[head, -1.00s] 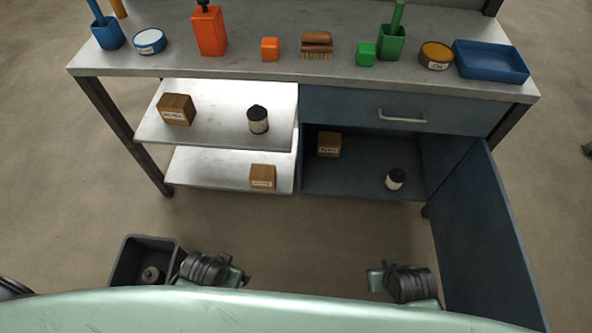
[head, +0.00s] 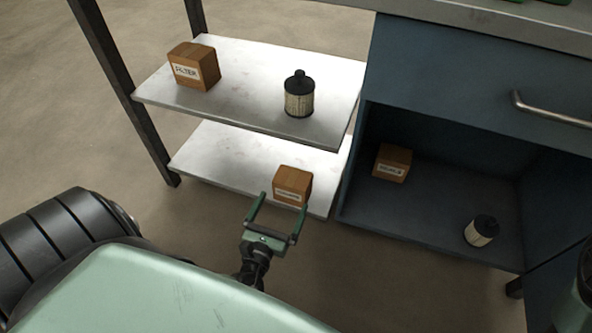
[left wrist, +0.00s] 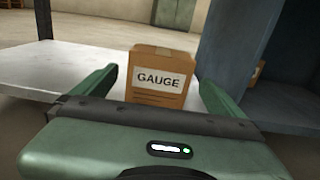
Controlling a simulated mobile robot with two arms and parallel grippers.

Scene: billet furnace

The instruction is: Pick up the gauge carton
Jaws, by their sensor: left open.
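The gauge carton (head: 293,185) is a small brown box with a white label, on the lower shelf (head: 225,160) near its front right end. In the left wrist view the carton (left wrist: 158,78) faces me upright, and its label reads GAUGE. My left gripper (head: 284,201) is open just in front of the carton, its green fingers pointing toward it. In the left wrist view the fingers spread to either side of the carton's front, with nothing held. My right gripper is not in view.
The upper shelf (head: 240,75) holds a FILTER carton (head: 194,66) and a black-capped canister (head: 299,94). The open cabinet to the right holds another carton (head: 392,162) and canister (head: 481,231). The cabinet's side wall (left wrist: 228,45) stands close right of the gauge carton.

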